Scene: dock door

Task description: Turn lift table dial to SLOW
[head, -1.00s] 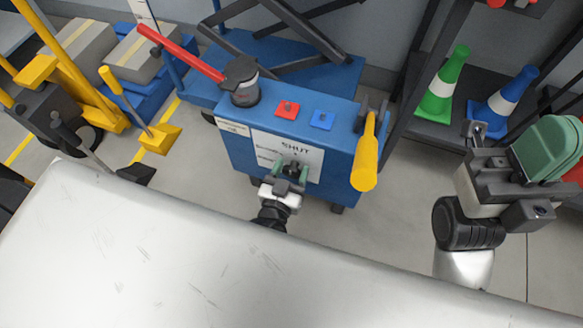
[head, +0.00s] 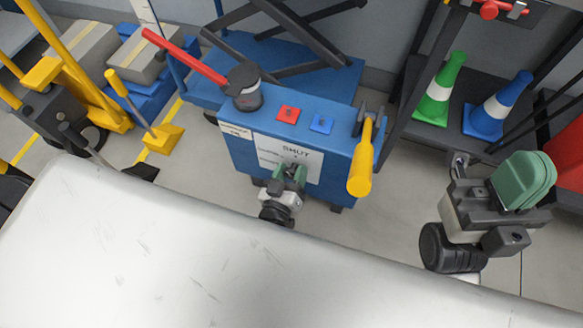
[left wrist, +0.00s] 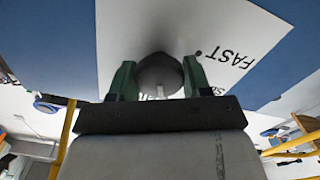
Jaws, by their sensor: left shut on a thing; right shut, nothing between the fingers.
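My right gripper (head: 458,160) is shut and empty, away to the right.
On the box top are a red-handled lever (head: 185,56), a red button (head: 288,114) and a blue button (head: 321,123). A yellow handle (head: 360,165) hangs at its right corner. Green (head: 437,95) and blue (head: 497,105) cones stand right.

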